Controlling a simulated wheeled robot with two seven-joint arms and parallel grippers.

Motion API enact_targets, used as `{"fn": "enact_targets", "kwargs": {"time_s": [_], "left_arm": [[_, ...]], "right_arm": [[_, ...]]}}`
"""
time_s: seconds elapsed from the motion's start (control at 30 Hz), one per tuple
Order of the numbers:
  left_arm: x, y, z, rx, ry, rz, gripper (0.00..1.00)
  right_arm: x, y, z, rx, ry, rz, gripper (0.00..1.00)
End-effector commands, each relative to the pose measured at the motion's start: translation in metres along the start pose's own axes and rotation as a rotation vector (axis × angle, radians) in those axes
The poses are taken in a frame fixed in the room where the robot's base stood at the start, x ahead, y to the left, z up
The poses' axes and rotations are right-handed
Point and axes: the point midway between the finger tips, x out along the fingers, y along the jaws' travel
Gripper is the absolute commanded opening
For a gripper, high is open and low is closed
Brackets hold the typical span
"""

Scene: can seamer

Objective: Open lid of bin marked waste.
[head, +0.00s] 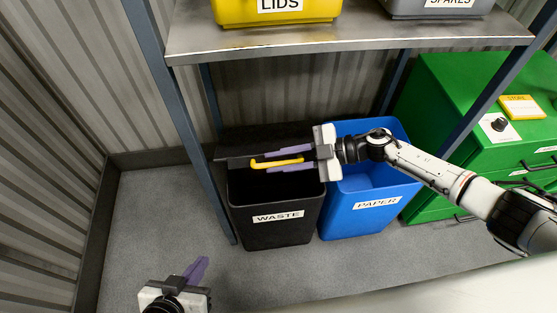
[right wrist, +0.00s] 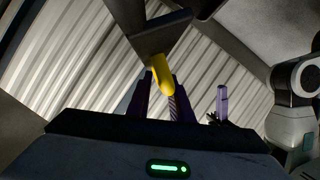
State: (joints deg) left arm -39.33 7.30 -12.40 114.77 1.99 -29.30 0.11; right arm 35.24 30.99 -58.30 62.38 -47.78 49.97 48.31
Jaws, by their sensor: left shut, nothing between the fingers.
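The black waste bin (head: 268,235) stands on the floor under the shelf, left of the paper bin. Its dark lid (head: 236,161) is raised, and the bin's dark inside shows below it. The lid also shows in the right wrist view (right wrist: 160,36). A yellow handle (head: 272,163) is at the lid's front. My right gripper (head: 279,159) reaches in from the right, with its purple fingers on both sides of the handle; the handle sits between them in the right wrist view (right wrist: 160,72). My left gripper (head: 197,268) is low at the front left, shut and empty, away from the bin.
The blue paper bin (head: 365,221) stands right beside the waste bin. A metal shelf (head: 350,42) with a yellow bin (head: 235,12) is above, its posts close to both bins. A green cabinet (head: 455,95) is at the right. Floor at the left (head: 160,215) is clear.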

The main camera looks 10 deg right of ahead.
Motion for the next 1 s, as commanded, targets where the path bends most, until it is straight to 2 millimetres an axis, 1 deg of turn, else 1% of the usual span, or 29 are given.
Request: {"fn": "enact_targets", "kwargs": {"time_s": [0.17,0.27,0.37,0.6,0.7,0.83,1.0], "left_arm": [[0.000,0.001,-0.001,-0.002,0.001,0.001,0.00],[0.000,0.001,-0.001,-0.002,0.001,0.001,0.00],[-0.001,0.001,-0.002,-0.002,0.001,0.000,0.00],[-0.002,0.001,-0.003,-0.002,0.000,0.000,0.00],[-0.002,0.001,-0.002,-0.002,-0.001,0.000,0.00],[-0.002,0.001,-0.001,-0.002,-0.002,0.000,0.00],[-0.002,0.001,-0.001,-0.002,-0.002,0.000,0.00]], "right_arm": [[-0.001,0.001,0.000,0.001,0.001,0.001,0.18],[-0.008,0.001,0.000,0.001,0.000,0.002,0.18],[-0.023,0.001,0.000,0.000,-0.002,0.001,0.18],[-0.071,0.000,0.001,0.001,-0.004,0.002,0.18],[-0.087,0.000,0.001,0.001,-0.003,0.002,0.18],[-0.099,0.000,0.001,0.001,-0.002,0.000,0.18],[-0.104,0.000,0.000,0.001,0.000,0.001,0.18]]}}
